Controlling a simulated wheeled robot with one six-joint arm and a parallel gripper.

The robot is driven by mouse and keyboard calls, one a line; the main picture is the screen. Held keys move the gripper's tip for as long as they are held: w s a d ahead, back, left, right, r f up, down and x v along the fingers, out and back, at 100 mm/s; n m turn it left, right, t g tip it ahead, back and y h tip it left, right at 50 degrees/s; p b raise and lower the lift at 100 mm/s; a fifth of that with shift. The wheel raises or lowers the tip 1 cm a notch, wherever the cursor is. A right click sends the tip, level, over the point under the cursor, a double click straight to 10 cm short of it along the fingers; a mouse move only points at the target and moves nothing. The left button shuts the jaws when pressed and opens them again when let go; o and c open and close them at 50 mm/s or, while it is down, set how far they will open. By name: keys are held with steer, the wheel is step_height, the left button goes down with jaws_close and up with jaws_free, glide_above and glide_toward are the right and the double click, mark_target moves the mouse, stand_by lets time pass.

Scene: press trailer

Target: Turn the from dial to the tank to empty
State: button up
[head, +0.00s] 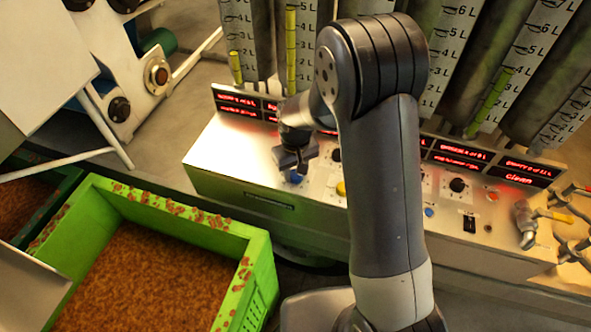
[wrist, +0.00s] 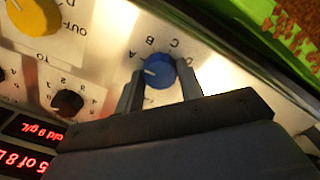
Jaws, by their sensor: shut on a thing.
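A blue dial (wrist: 158,71) sits on the pale panel in the wrist view, with letters A, B, C and D around it. Its white mark points left in the picture, on the A side. My gripper (wrist: 161,76) is shut on it, one finger on each side. In the head view my gripper (head: 297,168) is at the panel's left part, over the blue dial (head: 294,178), mostly hidden. Several tanks with litre scales (head: 241,35) stand behind; yellow-green level strips (head: 291,50) differ in height. My arm hides the middle tanks. The rightmost red display (head: 518,174) seems to read empty.
A yellow dial (wrist: 33,14) marked OUT and a small black numbered dial (wrist: 68,102) are beside the blue one. A green crate (head: 258,270) of brown material stands before the console. Taps (head: 527,222) stick out at the right.

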steer(key=c, duration=0.3)
steer(key=shift+m, duration=0.3)
steer(key=m+b, duration=0.2)
steer(key=m, duration=0.2)
steer(key=m+b, duration=0.2)
steer(key=m, duration=0.2)
steer(key=shift+m, duration=0.4)
steer(key=m, duration=0.3)
steer(key=shift+m+b, duration=0.3)
steer(key=shift+b, duration=0.1)
steer(key=m+b, duration=0.1)
steer(key=m, duration=1.2)
steer(key=shift+m+b, duration=0.3)
steer(key=shift+b, duration=0.1)
